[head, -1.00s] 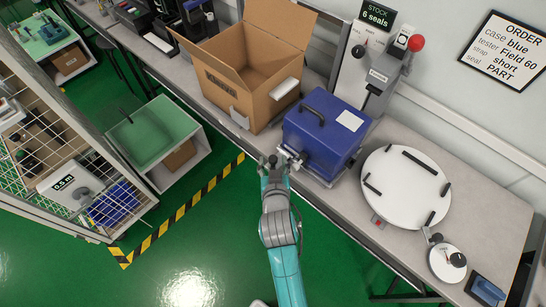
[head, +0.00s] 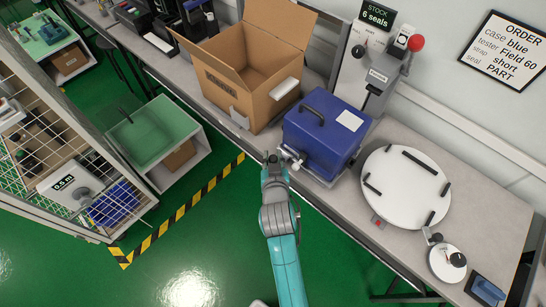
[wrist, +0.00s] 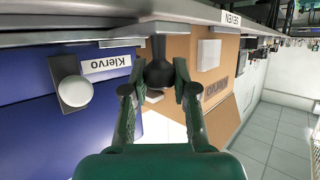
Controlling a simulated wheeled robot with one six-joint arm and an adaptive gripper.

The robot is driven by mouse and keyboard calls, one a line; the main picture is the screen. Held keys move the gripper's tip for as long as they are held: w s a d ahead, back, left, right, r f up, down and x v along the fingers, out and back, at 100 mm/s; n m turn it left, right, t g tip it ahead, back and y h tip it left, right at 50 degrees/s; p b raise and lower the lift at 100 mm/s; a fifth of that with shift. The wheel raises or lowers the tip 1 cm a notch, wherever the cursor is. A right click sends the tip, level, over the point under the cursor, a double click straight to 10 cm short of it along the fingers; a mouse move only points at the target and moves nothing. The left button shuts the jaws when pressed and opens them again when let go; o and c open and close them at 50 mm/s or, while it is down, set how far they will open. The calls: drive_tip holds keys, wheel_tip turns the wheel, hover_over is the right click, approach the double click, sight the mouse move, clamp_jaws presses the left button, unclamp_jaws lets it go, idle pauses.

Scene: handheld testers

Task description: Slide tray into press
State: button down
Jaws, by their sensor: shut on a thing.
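The blue case (head: 322,135), with a dark handle and white label on its lid, sits on the bench against the press. It also shows in the wrist view (wrist: 40,120), upside down, with a "Klervo" label. A thin pale edge under the case looks like the tray (head: 318,179); the case hides the rest. The grey press (head: 383,78) with a red ball lever stands behind the case. My gripper (head: 277,162) is at the bench's front edge, left of the case. In the wrist view my gripper (wrist: 158,88) is shut on a dark knob (wrist: 158,66).
An open cardboard box (head: 250,85) stands close to the left of the case. A white round turntable (head: 400,205) with black bars lies to the right. The green floor (head: 190,250) in front is clear.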

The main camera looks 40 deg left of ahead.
sight(304, 149)
drive_tip(key=w, duration=0.8)
drive_tip(key=w+d, duration=0.1)
drive_tip(key=w, duration=0.3)
drive_tip(key=shift+w, duration=0.15)
drive_tip(key=c, duration=0.9)
unclamp_jaws()
drive_tip(key=shift+w, duration=0.1)
drive_tip(key=v, duration=1.2)
